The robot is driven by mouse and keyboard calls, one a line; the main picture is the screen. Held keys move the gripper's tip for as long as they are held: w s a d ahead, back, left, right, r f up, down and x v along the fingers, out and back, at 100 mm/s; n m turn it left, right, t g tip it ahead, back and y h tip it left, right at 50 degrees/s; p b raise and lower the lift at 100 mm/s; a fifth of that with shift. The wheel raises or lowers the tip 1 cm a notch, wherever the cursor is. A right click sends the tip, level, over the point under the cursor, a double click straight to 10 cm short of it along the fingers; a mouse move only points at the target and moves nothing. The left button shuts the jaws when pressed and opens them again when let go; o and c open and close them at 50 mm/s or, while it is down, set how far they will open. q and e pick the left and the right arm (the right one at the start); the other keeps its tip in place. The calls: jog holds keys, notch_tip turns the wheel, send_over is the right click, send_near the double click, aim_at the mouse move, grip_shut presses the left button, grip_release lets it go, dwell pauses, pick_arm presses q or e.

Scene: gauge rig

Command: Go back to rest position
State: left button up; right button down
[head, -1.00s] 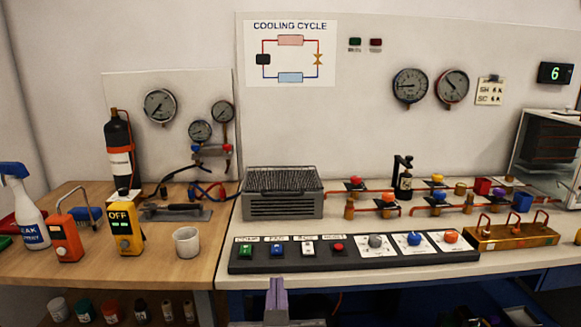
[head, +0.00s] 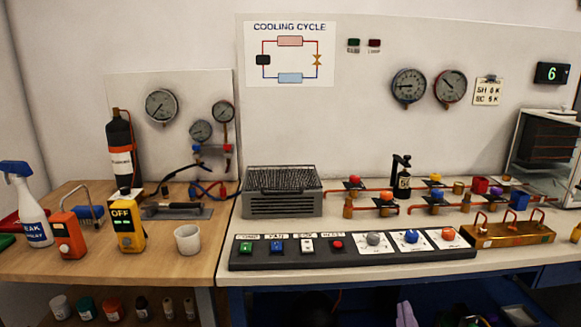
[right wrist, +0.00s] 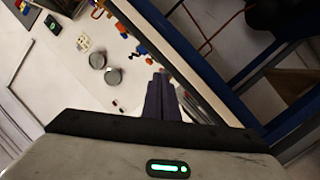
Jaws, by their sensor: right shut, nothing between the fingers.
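My right gripper (head: 406,313) shows at the bottom edge of the head view, in front of and below the bench front. Its purple-grey fingers are together with nothing between them. In the right wrist view the fingers (right wrist: 162,84) point toward the bench and panel, apart from everything there. The rest of my right arm is out of the head view. My left gripper is in neither current view.
The control panel (head: 340,254) with buttons and knobs lies along the bench front. A brass manifold (head: 510,235) sits to its right. A white cup (head: 188,240), a yellow meter (head: 128,230) and a spray bottle (head: 32,215) stand on the wooden bench at left.

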jog(key=s+d+f+n+g+y, duration=0.15)
jog(key=s+f+g, duration=0.25)
jog(key=s+f, duration=0.55)
jog(key=s+d+f+n+g+y, duration=0.1)
jog(key=s+d+f+g+y, duration=0.15)
jog(key=s+f, duration=0.75)
jog(key=s+d+f+g+y, duration=0.2)
jog(key=s+f, duration=0.4)
jog(key=f, duration=0.1)
jog(key=a+m, duration=0.5)
jog(key=a, duration=0.7)
jog(key=shift+r+t+y, duration=0.3)
jog(key=shift+t, duration=0.05)
jog(key=shift+w+a, duration=0.1)
